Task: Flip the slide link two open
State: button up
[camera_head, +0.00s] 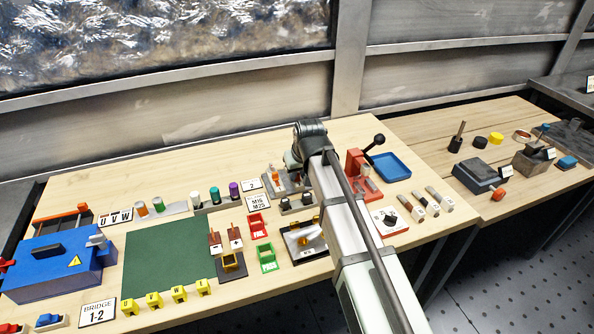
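I cannot tell for sure which part is slide link two. A black board (290,253) with metal and yellow pieces lies just left of my arm, partly covered by it. A small card marked 2 (250,185) stands at the middle back of the table, left of a grey fixture (273,178) with an orange-topped piece. My arm reaches in from the bottom right, and its wrist is above the table's back middle, near that fixture. My gripper's fingers are hidden behind the arm.
A blue box (50,268) and green mat (165,257) fill the left. Red (257,226) and green (267,258) trays sit mid-table. A red press with a black-knobbed lever (356,162) and blue tray (390,166) stand right of my arm. Several yellow tags line the front.

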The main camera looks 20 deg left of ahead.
jog(key=o, duration=0.4)
jog(key=shift+c, duration=0.2)
jog(key=shift+r, duration=0.1)
jog(key=v, duration=1.3)
jog(key=shift+r, duration=0.3)
jog(key=shift+s, duration=0.1)
